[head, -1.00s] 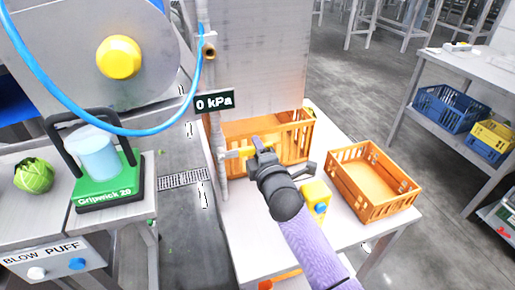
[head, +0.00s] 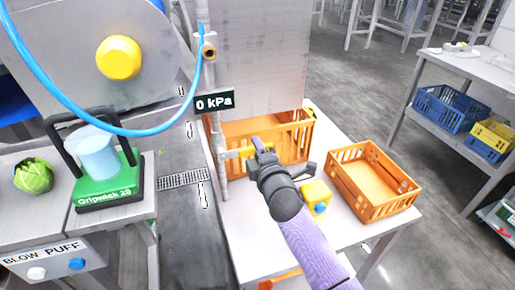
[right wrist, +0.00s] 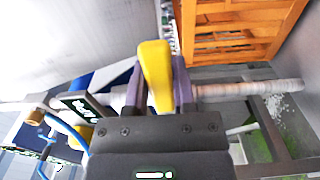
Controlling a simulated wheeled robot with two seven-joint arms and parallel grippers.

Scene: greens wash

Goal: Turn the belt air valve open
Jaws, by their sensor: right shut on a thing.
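The belt air valve's yellow handle (head: 236,153) sticks out to the right, crosswise to the upright grey pipe (head: 222,166). My right gripper (head: 256,147) is shut on the handle. In the right wrist view the handle (right wrist: 156,72) stands between the two fingers, crossing the pipe (right wrist: 250,90) behind it. A dark gauge sign (head: 214,102) on the pipe reads 0 kPa. The valve body is largely hidden by the gripper in the right wrist view. My left gripper is not in view.
An orange crate (head: 285,128) stands close behind my right gripper. Another orange crate (head: 372,190) and a yellow box with a blue button (head: 316,196) are on the table to the right. A blue hose (head: 150,132) hangs left of the pipe.

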